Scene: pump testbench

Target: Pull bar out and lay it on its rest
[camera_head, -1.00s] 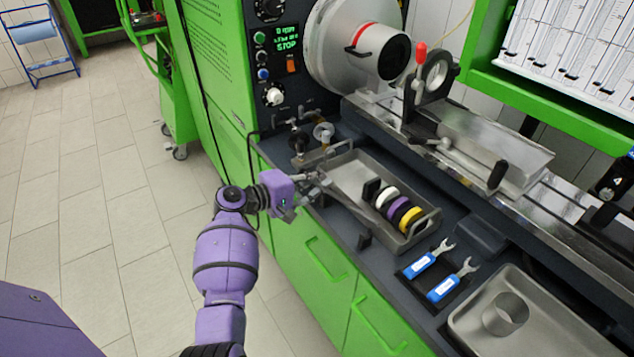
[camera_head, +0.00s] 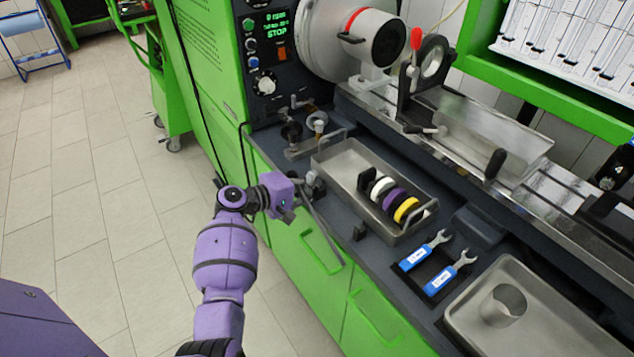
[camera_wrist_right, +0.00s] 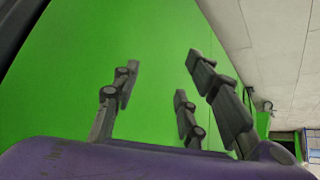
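A thin grey bar (camera_head: 325,236) slants down and right from my left gripper, in front of the green cabinet and the bench's front edge. My left gripper (camera_head: 300,190) appears shut on its upper end; its purple body partly hides the fingers. A small black post (camera_head: 360,232) and a dark block (camera_head: 317,184) stand on the bench edge beside the bar; they look like a rest. The bar appears apart from the post. My right gripper (camera_wrist_right: 165,78) shows in the right wrist view with its dark fingers spread and empty before a green panel.
A metal tray (camera_head: 334,168) holds several coloured rings (camera_head: 394,199). Two blue-handled wrenches (camera_head: 438,263) lie in a dark holder to its right. Another tray (camera_head: 463,312) holds a metal cylinder (camera_head: 503,305). The lathe-like machine (camera_head: 375,36) stands behind. Floor is free at left.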

